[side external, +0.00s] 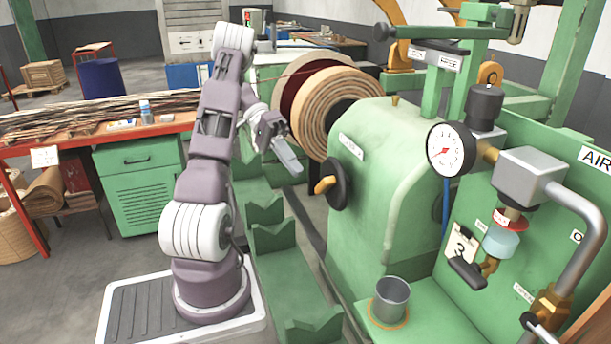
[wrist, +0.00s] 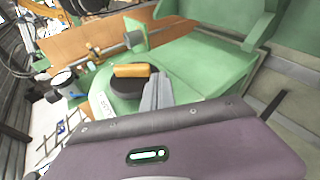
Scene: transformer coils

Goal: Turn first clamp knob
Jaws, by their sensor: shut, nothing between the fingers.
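A round black knob (side external: 341,188) with a yellow-orange handle (side external: 325,184) sits on the end face of the green machine housing (side external: 395,200), below a white label (side external: 351,146). In the wrist view the handle (wrist: 131,70) lies across the dark knob (wrist: 124,87). My gripper (side external: 297,167) is shut and empty, to the left of the knob and slightly higher, apart from it in the side view. In the wrist view its fingers (wrist: 158,80) point up just right of the handle; I cannot tell the exact gap.
A pressure gauge (side external: 450,149) and piping with a valve handle (side external: 467,272) stand at the right. A metal cup (side external: 391,299) sits on the green ledge. Green V-shaped supports (side external: 273,236) lie beneath my arm. A large coil (side external: 335,110) is behind the housing.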

